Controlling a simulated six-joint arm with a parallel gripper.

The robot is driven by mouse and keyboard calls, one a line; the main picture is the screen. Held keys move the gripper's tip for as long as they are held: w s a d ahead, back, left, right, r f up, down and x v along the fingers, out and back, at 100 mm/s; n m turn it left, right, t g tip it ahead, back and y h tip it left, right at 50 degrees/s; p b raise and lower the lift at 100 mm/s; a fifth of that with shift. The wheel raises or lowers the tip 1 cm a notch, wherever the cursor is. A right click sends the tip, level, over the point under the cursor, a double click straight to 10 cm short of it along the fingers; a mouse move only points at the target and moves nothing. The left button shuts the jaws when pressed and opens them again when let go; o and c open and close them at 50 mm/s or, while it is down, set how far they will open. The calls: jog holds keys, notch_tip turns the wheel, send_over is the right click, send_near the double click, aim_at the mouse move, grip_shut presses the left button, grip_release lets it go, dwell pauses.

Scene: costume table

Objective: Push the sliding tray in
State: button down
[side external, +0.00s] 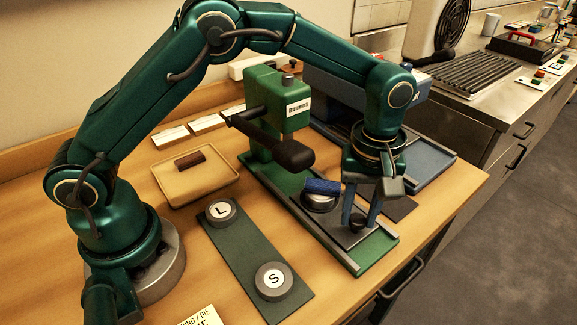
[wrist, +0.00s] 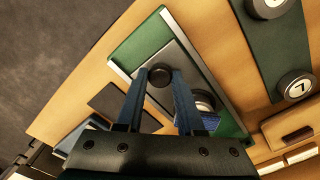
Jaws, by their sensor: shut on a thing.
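The sliding tray (side external: 345,238) is a grey plate between metal rails on the green base of the green press (side external: 277,100). It lies toward the outer, front end of that base. A black knob (side external: 357,222) stands on the tray's outer end; it also shows in the wrist view (wrist: 160,75). My gripper (side external: 361,218) is over the tray with its two blue fingers shut on this knob. A round metal die (side external: 318,203) sits on the tray, out to the right of the press head. A blue piece (side external: 323,187) lies on top of it; my finger partly hides both in the wrist view.
The press's dark handle (side external: 285,152) reaches out close to the die. A dark green mat (side external: 240,250) with discs marked L (side external: 221,211) and S (side external: 272,280) lies left of the base. A blue machine (side external: 335,90) stands behind. A tan tray (side external: 197,178) is at left.

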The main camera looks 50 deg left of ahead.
aim_at(333, 208)
jog(key=a, duration=0.5)
jog(key=shift+a+r, duration=0.1)
jog(key=shift+a, duration=0.2)
jog(key=c, duration=0.5)
grip_release()
jog(key=shift+r, duration=2.55)
jog(key=shift+c, duration=0.2)
